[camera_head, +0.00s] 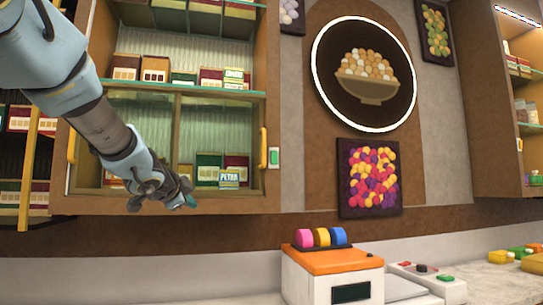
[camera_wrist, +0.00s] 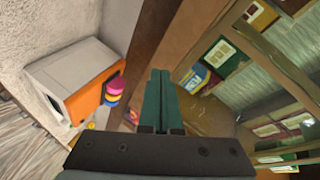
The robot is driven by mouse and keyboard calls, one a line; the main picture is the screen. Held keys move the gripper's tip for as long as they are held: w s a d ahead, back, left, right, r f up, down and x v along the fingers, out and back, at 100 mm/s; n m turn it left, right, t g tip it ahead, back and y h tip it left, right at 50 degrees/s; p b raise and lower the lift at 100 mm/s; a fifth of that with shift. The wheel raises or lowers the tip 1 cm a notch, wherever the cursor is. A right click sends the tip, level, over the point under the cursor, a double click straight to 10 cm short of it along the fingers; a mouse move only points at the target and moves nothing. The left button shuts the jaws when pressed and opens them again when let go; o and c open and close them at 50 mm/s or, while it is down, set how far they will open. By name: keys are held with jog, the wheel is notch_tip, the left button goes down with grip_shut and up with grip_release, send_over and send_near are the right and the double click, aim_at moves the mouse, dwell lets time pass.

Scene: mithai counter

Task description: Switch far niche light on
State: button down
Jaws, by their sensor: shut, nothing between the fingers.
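A small white switch plate with a green face (camera_head: 273,157) is on the right side frame of the left wall niche (camera_head: 190,206). That niche has shelves of boxes behind panes, and I see no lit strip in it. A similar small switch (camera_head: 519,145) is on the front edge of the right niche (camera_head: 482,100), which has a bright strip under its top. I cannot tell which niche is the far one. My gripper (camera_head: 190,200) is before the left niche's lower edge, left of and below its switch. In the wrist view its dark green fingers (camera_wrist: 160,100) are together and empty.
An orange-topped white machine (camera_head: 332,262) with coloured discs stands on the counter below; it also shows in the wrist view (camera_wrist: 78,85). A small control box (camera_head: 425,278) is beside it. A yellow handle (camera_head: 263,148) sticks out near the left switch. The wall between niches holds pictures.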

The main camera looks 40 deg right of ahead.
jog(key=s+d+r+m+g+h+p, duration=0.1)
jog(key=s+d+r+m+g+h, duration=0.3)
jog(key=s+d+r+m, duration=0.5)
jog(key=s+d+r+h, duration=0.1)
jog(key=s+d+r, duration=0.1)
jog(key=d+r, duration=0.2)
jog(key=shift+s+r+h, duration=0.3)
jog(key=shift+s+r, duration=0.1)
jog(key=p, duration=0.3)
send_near(278, 163)
jog(key=s+d, duration=0.2)
jog(key=d, duration=0.1)
jog(key=w+d+p, duration=0.1)
jog(key=w+d, duration=0.1)
jog(key=w, duration=0.1)
jog(key=shift+w+p, duration=0.1)
jog(key=shift+p, duration=0.25)
jog(key=shift+w+d+f, duration=0.1)
jog(key=shift+w+d, duration=0.1)
jog(key=shift+w, duration=0.25)
jog(key=shift+f, duration=0.1)
